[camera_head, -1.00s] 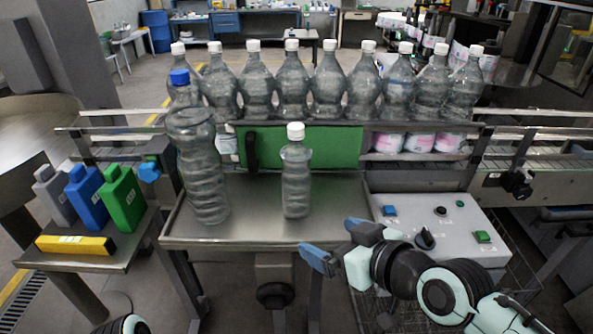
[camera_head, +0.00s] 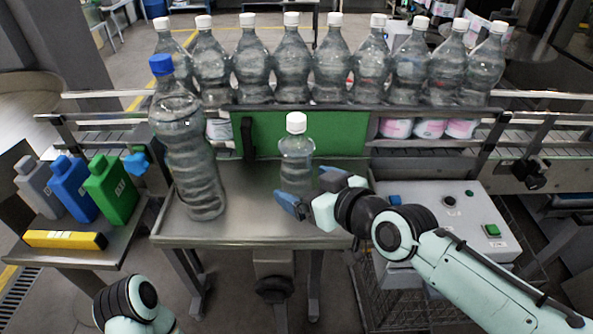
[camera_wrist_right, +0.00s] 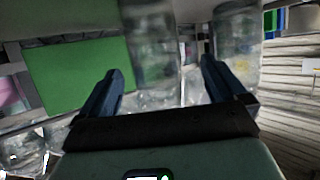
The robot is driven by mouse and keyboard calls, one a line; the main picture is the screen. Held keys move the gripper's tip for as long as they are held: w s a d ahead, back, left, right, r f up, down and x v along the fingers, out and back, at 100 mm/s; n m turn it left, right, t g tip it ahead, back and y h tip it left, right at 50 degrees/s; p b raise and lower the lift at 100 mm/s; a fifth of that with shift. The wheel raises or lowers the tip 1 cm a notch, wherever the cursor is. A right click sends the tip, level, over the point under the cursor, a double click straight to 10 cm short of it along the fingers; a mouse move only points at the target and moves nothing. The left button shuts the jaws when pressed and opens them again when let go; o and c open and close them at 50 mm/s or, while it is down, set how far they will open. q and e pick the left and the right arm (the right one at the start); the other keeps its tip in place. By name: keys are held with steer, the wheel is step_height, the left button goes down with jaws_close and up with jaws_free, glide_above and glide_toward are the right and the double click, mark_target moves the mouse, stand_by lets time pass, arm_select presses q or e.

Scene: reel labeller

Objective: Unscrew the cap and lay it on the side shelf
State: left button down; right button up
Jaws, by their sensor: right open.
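A small clear bottle (camera_head: 296,155) with a white cap (camera_head: 296,122) stands upright on the steel table (camera_head: 265,228). A larger clear bottle (camera_head: 186,150) with a blue cap (camera_head: 161,64) stands to its left, leaning in the picture. Both caps are on. My right gripper (camera_head: 308,192) is open at the front of the small bottle, low on its body and hiding part of its base. In the right wrist view a blurred clear bottle (camera_wrist_right: 150,45) lies ahead between the open fingers (camera_wrist_right: 162,72); contact cannot be told. My left gripper is out of view; only my left arm shows.
A side shelf (camera_head: 122,243) at left holds grey, blue and green jugs (camera_head: 110,190) and a yellow box (camera_head: 65,240). A row of white-capped bottles (camera_head: 292,65) stands behind a green panel (camera_head: 300,135). A control box (camera_head: 465,232) is at right.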

mark_target(296, 177)
steer(key=x, duration=0.2)
steer(key=p+x, duration=0.1)
steer(key=x, duration=0.2)
steer(key=shift+w+d+r, duration=0.1)
steer(key=shift+w+d, duration=0.1)
steer(key=shift+d, duration=0.1)
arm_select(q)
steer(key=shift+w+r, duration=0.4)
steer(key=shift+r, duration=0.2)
arm_select(e)
steer(key=shift+s, duration=0.1)
steer(key=c, duration=1.5)
steer(key=shift+r, duration=0.1)
